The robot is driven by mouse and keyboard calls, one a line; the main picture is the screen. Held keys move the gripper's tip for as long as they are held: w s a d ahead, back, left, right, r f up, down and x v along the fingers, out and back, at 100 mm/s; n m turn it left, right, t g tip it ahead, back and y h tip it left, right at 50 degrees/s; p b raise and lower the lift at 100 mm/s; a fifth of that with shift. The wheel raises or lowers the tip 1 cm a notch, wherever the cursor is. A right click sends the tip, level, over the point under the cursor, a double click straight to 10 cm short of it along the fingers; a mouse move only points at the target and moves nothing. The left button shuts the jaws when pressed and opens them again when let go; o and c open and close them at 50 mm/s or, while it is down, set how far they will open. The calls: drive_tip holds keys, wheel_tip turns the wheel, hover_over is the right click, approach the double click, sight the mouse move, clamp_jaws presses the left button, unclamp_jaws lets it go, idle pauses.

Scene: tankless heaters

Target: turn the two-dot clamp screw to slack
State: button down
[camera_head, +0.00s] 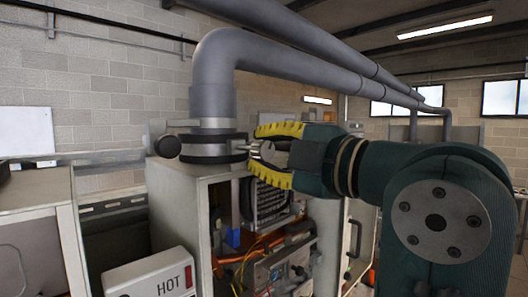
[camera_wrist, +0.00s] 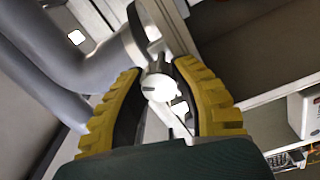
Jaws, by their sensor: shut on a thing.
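A dark band clamp (camera_head: 200,149) goes around the grey vertical flue pipe (camera_head: 214,103) just above the heater cabinet's top. My gripper (camera_head: 257,150) has come in from the right, with its yellow ribbed fingers above and below a small metal clamp screw (camera_head: 252,149) at the clamp's right side. In the wrist view the round, bright screw head (camera_wrist: 160,86) with a slot across it sits between the two fingers (camera_wrist: 157,72). The fingers are closed on it. I cannot make out any dot marks on the screw or the clamp.
The open cabinet (camera_head: 178,213) below holds wires and copper pipes. A dark round knob (camera_head: 165,147) stands left of the clamp. A white box marked HOT (camera_head: 150,275) is at the lower left. Long grey pipes (camera_head: 310,70) run overhead to the right.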

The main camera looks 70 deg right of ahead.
drive_tip(key=shift+w+a+r+n, duration=0.1)
drive_tip(key=shift+a+n, duration=0.1)
drive_tip(key=shift+n, duration=1.4)
drive_tip(key=c, duration=0.7)
unclamp_jaws()
drive_tip(key=shift+c, duration=0.2)
drive_tip(key=shift+d, duration=0.1)
drive_tip(key=shift+s, duration=0.45)
drive_tip(key=v, duration=1.1)
drive_tip(key=shift+a, duration=0.25)
